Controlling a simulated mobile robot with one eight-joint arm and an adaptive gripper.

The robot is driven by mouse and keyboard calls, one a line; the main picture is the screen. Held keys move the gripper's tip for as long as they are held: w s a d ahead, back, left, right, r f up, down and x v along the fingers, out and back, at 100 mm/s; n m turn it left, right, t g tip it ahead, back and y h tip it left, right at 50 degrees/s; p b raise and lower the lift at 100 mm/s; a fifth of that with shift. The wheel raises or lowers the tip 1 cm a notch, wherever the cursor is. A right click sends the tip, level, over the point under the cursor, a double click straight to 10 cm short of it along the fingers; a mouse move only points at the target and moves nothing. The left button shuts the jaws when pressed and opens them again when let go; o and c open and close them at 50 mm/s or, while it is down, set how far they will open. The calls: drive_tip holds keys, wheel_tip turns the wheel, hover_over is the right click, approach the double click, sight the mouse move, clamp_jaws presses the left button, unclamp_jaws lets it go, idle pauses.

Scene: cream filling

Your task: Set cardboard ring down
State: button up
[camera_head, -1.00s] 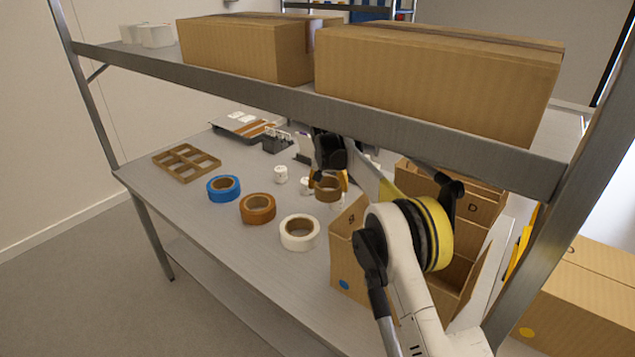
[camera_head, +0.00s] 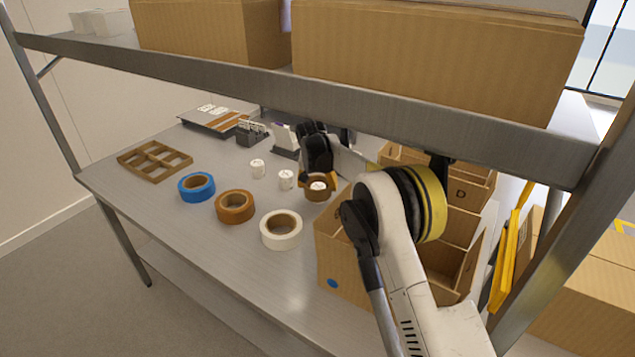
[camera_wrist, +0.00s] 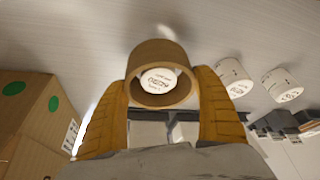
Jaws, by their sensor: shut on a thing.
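The brown cardboard ring (camera_head: 317,196) is between the fingers of my gripper (camera_head: 319,178), right of the middle of the table. In the wrist view, my gripper (camera_wrist: 163,84) is shut on the cardboard ring (camera_wrist: 158,50), one orange finger on each side. A small white printed cylinder (camera_wrist: 158,78) shows inside the ring's opening, and its top also shows there in the head view (camera_head: 318,186). The ring appears to be around it. I cannot tell whether the ring touches the table.
Two more white cylinders (camera_head: 257,168) (camera_head: 286,179) stand left of the ring. Blue (camera_head: 197,187), brown (camera_head: 235,207) and white tape rolls (camera_head: 281,230) lie nearer the front. An open cardboard box (camera_head: 340,262) stands close at right. A shelf beam (camera_head: 300,93) crosses above.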

drive_tip(key=shift+f, duration=0.65)
drive_tip(key=shift+f+b, duration=0.45)
drive_tip(key=shift+f, duration=0.15)
drive_tip(key=o, duration=1.1)
drive_tip(key=shift+c, duration=0.2)
drive_tip(key=v, duration=0.7)
drive_tip(key=shift+r, duration=0.25)
